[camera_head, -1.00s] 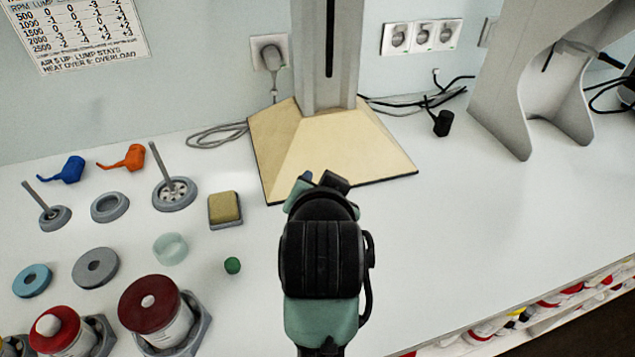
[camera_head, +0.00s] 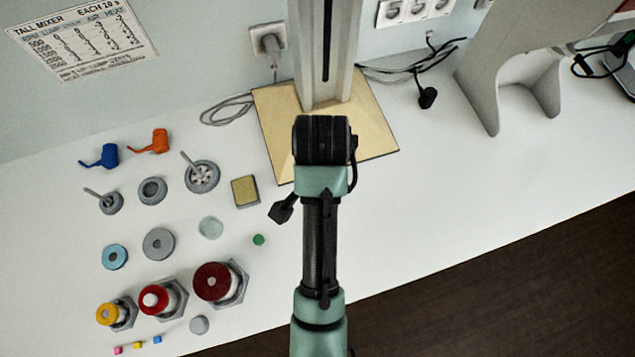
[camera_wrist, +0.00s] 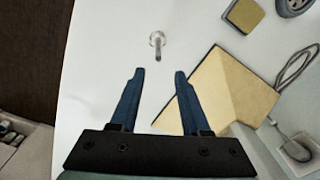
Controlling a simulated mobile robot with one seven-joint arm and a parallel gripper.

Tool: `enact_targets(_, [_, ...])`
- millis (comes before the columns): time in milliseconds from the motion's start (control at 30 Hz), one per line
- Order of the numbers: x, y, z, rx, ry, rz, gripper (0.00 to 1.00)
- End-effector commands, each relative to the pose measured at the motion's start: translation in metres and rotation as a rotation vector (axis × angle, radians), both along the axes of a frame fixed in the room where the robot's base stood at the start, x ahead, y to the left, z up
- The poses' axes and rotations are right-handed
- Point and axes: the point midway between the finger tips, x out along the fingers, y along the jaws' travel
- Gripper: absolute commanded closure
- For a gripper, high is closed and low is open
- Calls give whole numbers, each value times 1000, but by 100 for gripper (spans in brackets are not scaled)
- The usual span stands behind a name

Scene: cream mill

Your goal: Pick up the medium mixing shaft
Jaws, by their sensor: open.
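A pale grey round piece with a short rod (camera_wrist: 157,42), looking like the medium mixing shaft, stands on the white counter in the wrist view, beyond my fingertips and roughly centred between them. It is apart from the fingers. The head view does not show it; my arm seems to cover that spot. My gripper (camera_wrist: 157,75) has its blue fingers spread, with nothing between them. In the head view, my arm hides the fingers. A smaller shaft (camera_head: 109,203) and a larger shaft with a holed disc (camera_head: 203,177) stand at the left, with an empty grey ring holder (camera_head: 152,190) between them.
The mixer's beige base (camera_head: 375,140) lies close to my gripper. A yellow sponge (camera_head: 245,191), a green piece (camera_head: 259,239) and several lidded jars, one dark red (camera_head: 218,283), are on the left. The counter right of my arm is clear to its edge.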

Motion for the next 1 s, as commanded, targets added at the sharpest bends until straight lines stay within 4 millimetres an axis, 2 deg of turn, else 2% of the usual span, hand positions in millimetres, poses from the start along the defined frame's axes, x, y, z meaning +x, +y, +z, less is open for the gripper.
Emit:
enact_targets(33, [-5,0,8,0,21,-7,53])
enact_targets(167, [-11,0,1,1,47,-16,53])
enact_targets(300, [-12,0,-25,1,50,-17,53])
enact_targets(533, [-11,0,-59,1,48,-16,53])
enact_targets(833, [-10,1,-80,0,46,-15,53])
enact_targets(1000, [-9,3,-101,1,47,-15,53])
